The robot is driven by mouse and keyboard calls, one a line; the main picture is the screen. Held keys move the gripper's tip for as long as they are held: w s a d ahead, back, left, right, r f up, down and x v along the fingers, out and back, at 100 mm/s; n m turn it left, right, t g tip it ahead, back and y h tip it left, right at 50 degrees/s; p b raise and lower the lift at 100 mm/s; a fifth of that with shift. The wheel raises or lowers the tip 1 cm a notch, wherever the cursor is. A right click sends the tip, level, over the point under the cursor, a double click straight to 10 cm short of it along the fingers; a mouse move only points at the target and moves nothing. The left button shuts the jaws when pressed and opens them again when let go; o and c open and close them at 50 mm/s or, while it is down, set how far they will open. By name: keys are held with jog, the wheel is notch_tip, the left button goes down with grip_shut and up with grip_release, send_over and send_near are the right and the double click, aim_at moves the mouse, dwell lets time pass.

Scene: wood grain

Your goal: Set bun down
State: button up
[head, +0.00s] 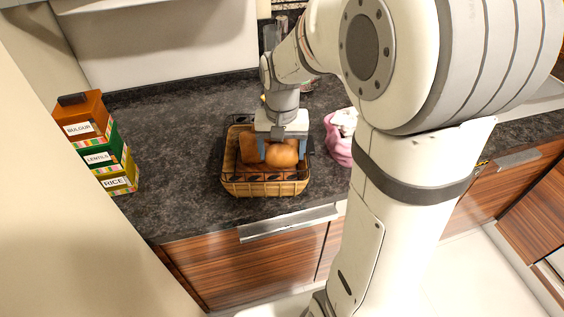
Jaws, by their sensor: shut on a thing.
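The round brown bun (282,155) is in my gripper (279,146), just above or inside a woven basket (264,189) on the dark countertop. My gripper points down, with its blue fingers on either side of the bun. Another brown bread piece (250,146) lies in the basket, left of the bun. I cannot tell whether the bun touches the basket floor or the other bread. The gripper body hides the back part of the basket.
Stacked boxes labelled bulgur, lentils and rice (97,145) stand at the left counter end. A pink bag (340,138) stands close to the right of the basket. The dark counter (180,150) is clear between boxes and basket. My arm hides part of the right side.

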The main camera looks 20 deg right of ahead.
aim_at(281, 148)
notch_tip(281, 148, up, 11)
jog(key=shift+f, duration=0.2)
jog(key=shift+r, duration=0.1)
